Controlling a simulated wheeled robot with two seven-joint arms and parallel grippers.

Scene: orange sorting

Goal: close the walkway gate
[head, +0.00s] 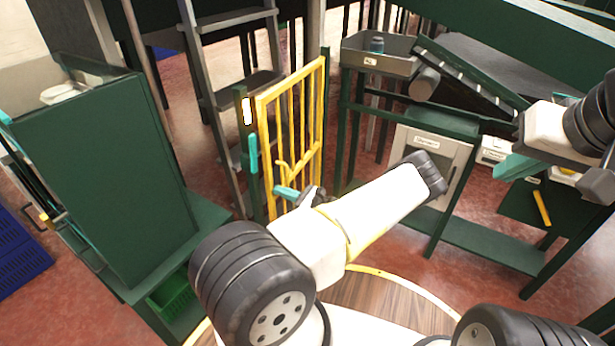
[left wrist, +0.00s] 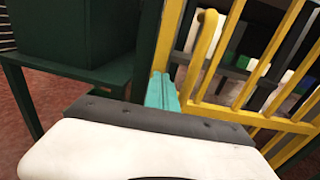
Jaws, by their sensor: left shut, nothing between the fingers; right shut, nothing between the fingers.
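The yellow barred walkway gate (head: 322,105) stands upright in the middle of the head view, between a dark green post (head: 242,125) and the conveyor side. I cannot tell whether its near edge meets the post. A yellow curved handle (left wrist: 207,22) shows on it in the left wrist view. My left gripper (head: 287,192) is shut and empty in front of the gate's lower part; its teal fingers (left wrist: 162,92) appear beside the gate's edge in the left wrist view. Contact is unclear. My right gripper (head: 512,167) is shut and empty at the right, away from the gate.
A dark green cabinet (head: 95,180) stands left of the gate, with a green crate (head: 172,290) below. A grey ladder (head: 205,95) rises behind the gate. A green-framed bench (head: 470,240) with a grey tray (head: 375,58) stands at the right. Blue crates (head: 18,250) lie far left.

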